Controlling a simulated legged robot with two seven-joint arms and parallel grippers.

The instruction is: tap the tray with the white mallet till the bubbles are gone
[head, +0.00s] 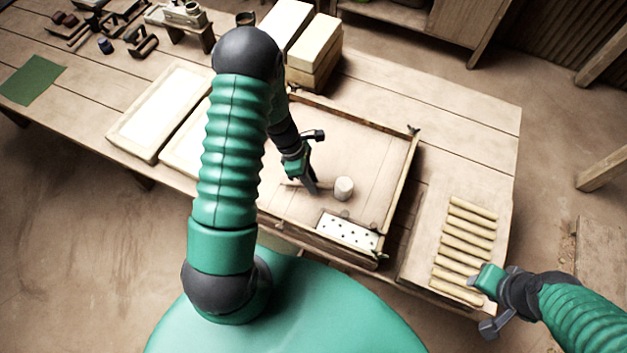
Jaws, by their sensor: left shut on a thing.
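A white mallet shows its pale, round head (344,188) over the bed of a wooden frame (408,170) in the middle of the table. My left gripper (308,183) is shut on the mallet's handle, left of the head. I cannot tell whether the head touches the bed. A white tray (347,232) with several dark spots, which may be the bubbles, sits at the frame's front edge, nearer than the mallet head. My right gripper (481,279) is beside the rolls at the table's right end; its fingertips are unclear.
Several pale rolls (465,240) lie on a board at the right. White framed panels (160,110) lie left of the frame, partly behind my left arm. Pale blocks (314,50) stand behind it. Tools (145,42) and a green sheet (32,80) are far left.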

